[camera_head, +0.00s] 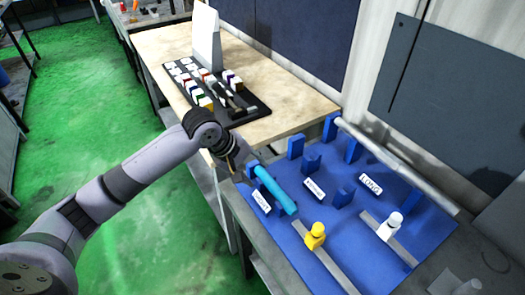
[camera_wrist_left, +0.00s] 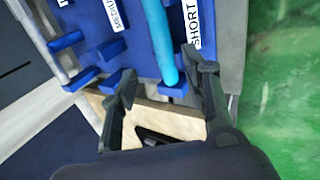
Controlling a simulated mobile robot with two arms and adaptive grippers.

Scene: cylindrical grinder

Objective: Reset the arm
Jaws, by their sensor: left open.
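The cylinder lies beside the SHORT label (camera_head: 261,202). My right gripper does not show.
The blue board (camera_head: 290,240) carries blue supports, MEDIUM (camera_head: 314,188) and LONG (camera_head: 370,184) labels, a yellow piece (camera_head: 315,235), a white piece (camera_head: 391,226) and a long grey bar (camera_head: 400,167). A wooden table (camera_head: 290,92) holds a black tray (camera_head: 258,107) of small blocks. Green floor is clear at left.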

